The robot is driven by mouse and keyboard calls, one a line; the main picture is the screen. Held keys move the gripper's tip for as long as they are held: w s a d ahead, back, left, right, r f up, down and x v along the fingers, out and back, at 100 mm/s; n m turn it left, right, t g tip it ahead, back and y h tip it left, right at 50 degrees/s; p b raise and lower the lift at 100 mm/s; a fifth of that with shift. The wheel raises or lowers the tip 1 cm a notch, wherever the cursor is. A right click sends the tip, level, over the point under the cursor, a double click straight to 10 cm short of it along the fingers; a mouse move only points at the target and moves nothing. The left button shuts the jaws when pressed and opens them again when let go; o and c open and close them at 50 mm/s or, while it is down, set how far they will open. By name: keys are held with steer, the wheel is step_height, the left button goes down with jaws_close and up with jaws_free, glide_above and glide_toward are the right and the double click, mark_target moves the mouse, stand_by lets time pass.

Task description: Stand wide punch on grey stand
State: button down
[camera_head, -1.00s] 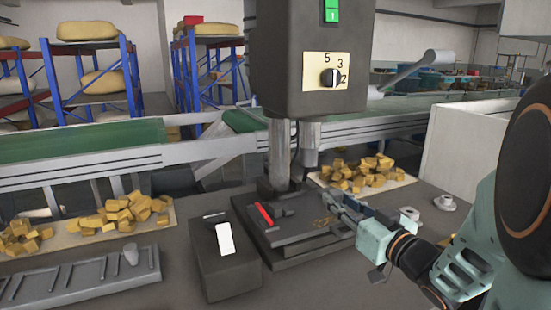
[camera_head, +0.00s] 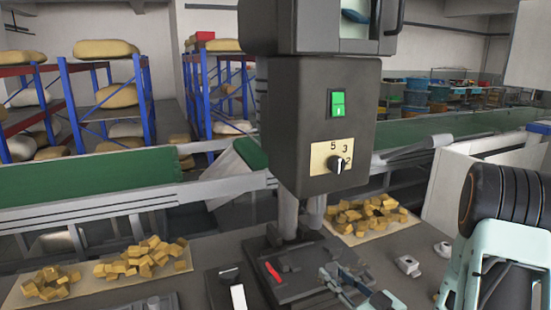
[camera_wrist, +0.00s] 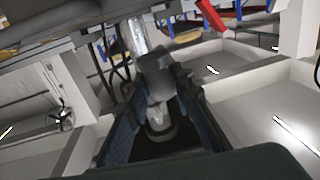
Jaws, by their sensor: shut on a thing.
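My gripper (camera_head: 335,275) is over the right part of the dark press base, below the press column. In the wrist view its two fingers (camera_wrist: 155,105) are closed around a grey piece (camera_wrist: 158,112), which seems to be the wide punch. A darker, blurred block shows just beyond it. In the head view the held piece is too small to make out. I cannot tell surely which thing is the grey stand; a grey slotted rack (camera_head: 135,302) with a small upright cylinder (camera_head: 153,302) shows at the bottom left, mostly cut off by the frame.
The tall press (camera_head: 325,130) stands in the middle, with a red bar (camera_head: 273,272) on its base. A dark box with a white part (camera_head: 238,297) is left of it. Golden blocks lie on mats at left and right. Two small grey parts (camera_head: 407,265) lie at the right.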

mark_target(334, 272)
steer(key=shift+s+a+r+p, duration=0.25)
steer(key=shift+s+r+p, duration=0.5)
steer(key=shift+p, duration=1.05)
steer(key=shift+s+a+r+p, duration=0.2)
steer(key=shift+s+r+p, duration=0.25)
steer(key=shift+r+p, duration=0.9)
steer(key=shift+s+f+p, duration=0.1)
steer(key=shift+f+p, duration=0.3)
steer(key=shift+p, duration=0.3)
steer(key=shift+h, duration=0.3)
steer(key=shift+s+a, duration=0.1)
steer(key=shift+a, duration=0.05)
